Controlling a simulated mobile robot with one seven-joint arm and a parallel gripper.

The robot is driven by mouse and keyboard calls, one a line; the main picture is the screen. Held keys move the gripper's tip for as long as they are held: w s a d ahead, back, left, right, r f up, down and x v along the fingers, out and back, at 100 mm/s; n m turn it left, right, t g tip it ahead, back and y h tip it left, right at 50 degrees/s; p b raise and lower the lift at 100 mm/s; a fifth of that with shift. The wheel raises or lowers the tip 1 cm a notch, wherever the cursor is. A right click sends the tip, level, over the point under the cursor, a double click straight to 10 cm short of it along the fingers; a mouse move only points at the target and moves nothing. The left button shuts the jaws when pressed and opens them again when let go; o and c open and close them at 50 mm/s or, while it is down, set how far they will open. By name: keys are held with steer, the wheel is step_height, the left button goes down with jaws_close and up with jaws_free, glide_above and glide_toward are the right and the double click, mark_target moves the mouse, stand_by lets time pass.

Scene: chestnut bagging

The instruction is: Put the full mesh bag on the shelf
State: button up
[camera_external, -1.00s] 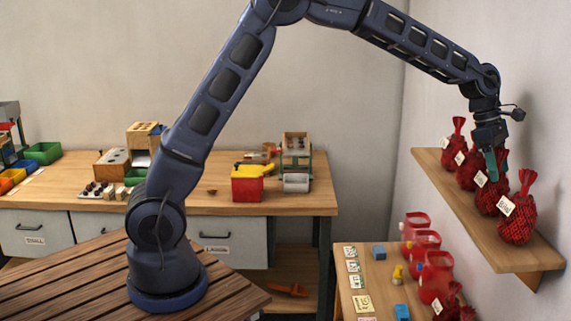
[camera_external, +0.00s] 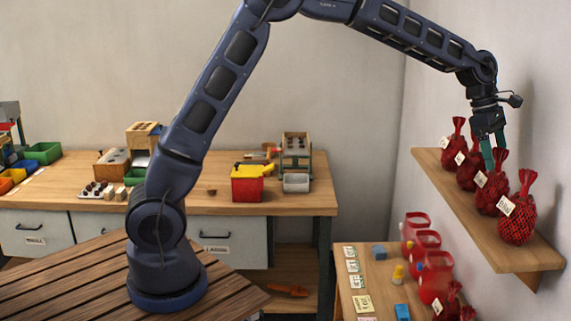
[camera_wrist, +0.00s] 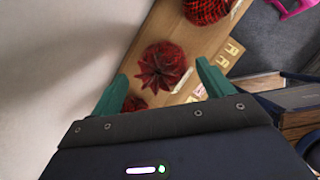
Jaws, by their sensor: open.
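Several full red mesh bags with white tags stand in a row on the wooden shelf (camera_external: 450,190) on the right wall. My gripper (camera_external: 495,153) is open just above the second-nearest bag (camera_external: 490,192), its green fingers spread near the gathered top. In the wrist view that bag (camera_wrist: 162,66) stands upright on the shelf board (camera_wrist: 205,50), between and beyond the open fingers (camera_wrist: 162,80). Nothing is held. Whether a finger still touches the bag's top cannot be told.
The nearest bag (camera_external: 517,215) stands close by towards the shelf's front end, and another bag (camera_external: 470,172) stands behind. The wall is close to the right. Below, a small table (camera_external: 375,285) holds red containers (camera_external: 425,250) and another red mesh bag (camera_external: 453,306).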

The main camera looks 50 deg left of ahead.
steer(key=v, duration=0.9)
steer(key=s+a+r+m+t+y, duration=0.1)
steer(key=s+a+r+m, duration=0.3)
steer(key=a, duration=0.6)
steer(key=s+a+m+t, duration=0.1)
steer(key=s+a+m, duration=0.1)
steer(key=s+a, duration=0.6)
steer(key=s+a+r+m+t+y, duration=0.1)
steer(key=s+a+r+m, duration=0.15)
steer(key=a, duration=0.95)
steer(key=s+a+f+m+y, duration=0.1)
steer(key=s+a+f+m, duration=0.3)
steer(key=s+a, duration=0.5)
steer(key=s+a+f+m+t+y, duration=0.1)
steer(key=s+a+f+m, duration=0.4)
steer(key=s, duration=0.9)
steer(key=a+f, duration=0.1)
steer(key=a, duration=0.2)
steer(key=shift+s+a+t, duration=0.15)
steer(key=shift+a+t, duration=0.15)
steer(key=shift+a, duration=0.05)
